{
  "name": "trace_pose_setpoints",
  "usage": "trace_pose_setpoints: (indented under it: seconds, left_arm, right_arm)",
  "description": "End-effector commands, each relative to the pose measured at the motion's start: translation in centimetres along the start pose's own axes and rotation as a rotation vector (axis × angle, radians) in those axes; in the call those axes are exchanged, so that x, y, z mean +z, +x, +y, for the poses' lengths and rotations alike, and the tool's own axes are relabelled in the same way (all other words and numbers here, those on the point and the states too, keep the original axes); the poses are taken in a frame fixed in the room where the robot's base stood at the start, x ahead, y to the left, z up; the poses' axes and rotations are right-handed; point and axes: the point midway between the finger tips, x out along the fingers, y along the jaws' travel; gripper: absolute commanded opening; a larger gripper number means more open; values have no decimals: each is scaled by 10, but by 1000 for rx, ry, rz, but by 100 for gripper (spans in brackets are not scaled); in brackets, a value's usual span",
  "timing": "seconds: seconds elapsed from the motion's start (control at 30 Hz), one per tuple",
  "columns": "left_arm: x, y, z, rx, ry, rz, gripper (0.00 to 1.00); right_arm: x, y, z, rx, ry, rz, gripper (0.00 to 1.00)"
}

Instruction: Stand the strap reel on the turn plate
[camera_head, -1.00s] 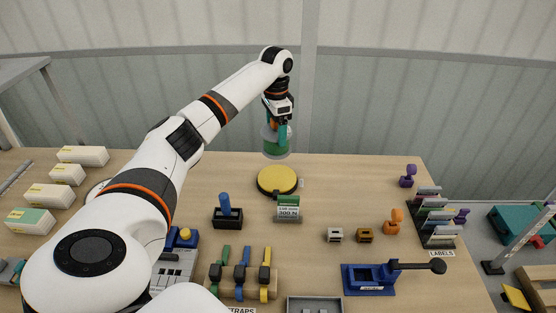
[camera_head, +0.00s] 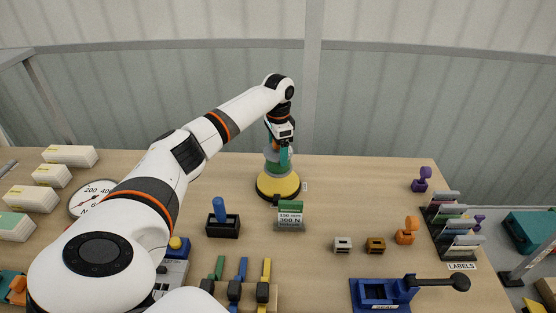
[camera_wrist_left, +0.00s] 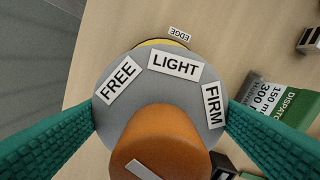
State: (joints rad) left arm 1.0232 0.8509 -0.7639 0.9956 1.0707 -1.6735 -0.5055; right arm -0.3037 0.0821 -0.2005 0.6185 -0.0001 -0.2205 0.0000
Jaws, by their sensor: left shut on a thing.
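The strap reel (camera_head: 270,165) has a green body; in the left wrist view its grey top (camera_wrist_left: 145,58) carries FREE, LIGHT and FIRM labels and an orange knob (camera_wrist_left: 160,140). My left gripper (camera_head: 281,150) is shut on the reel, with teal fingers on either side of it. The reel is upright over the yellow turn plate (camera_head: 278,190), low against it; I cannot tell whether it touches. A yellow sliver of the plate (camera_wrist_left: 160,43) shows past the reel in the left wrist view. My right gripper is not in view.
A green and grey DISPATCH card stand (camera_head: 290,215) is just in front of the plate. A black holder with a blue handle (camera_head: 223,228) is to its left. Small clips (camera_head: 375,245) and a label rack (camera_head: 455,228) are at right. The table behind the clips is clear.

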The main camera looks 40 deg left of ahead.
Motion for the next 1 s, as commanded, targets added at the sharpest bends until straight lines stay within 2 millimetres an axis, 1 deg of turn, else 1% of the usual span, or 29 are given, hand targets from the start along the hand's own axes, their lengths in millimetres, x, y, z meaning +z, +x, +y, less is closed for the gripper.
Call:
trace_pose_setpoints:
  seconds: [0.2,0.3,0.4,0.7,0.73,0.83,0.87,1.0]
  left_arm:
    - [0,31,-1,-3,-1,1,38]
    - [0,42,0,-1,-1,-1,38]
    - [0,47,0,0,-1,-2,38]
    - [0,49,0,0,0,-2,38]
    - [0,51,0,-1,0,1,82]
    - [0,50,0,-1,0,1,98]
    - [0,50,0,-1,0,1,100]
    - [0,50,0,-1,0,1,100]
  right_arm:
    - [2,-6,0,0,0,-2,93]
    - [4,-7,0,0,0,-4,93]
    - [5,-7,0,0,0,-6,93]
    - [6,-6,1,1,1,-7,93]
    - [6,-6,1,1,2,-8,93]
    - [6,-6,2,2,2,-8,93]
    - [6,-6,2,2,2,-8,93]
    - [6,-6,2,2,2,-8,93]
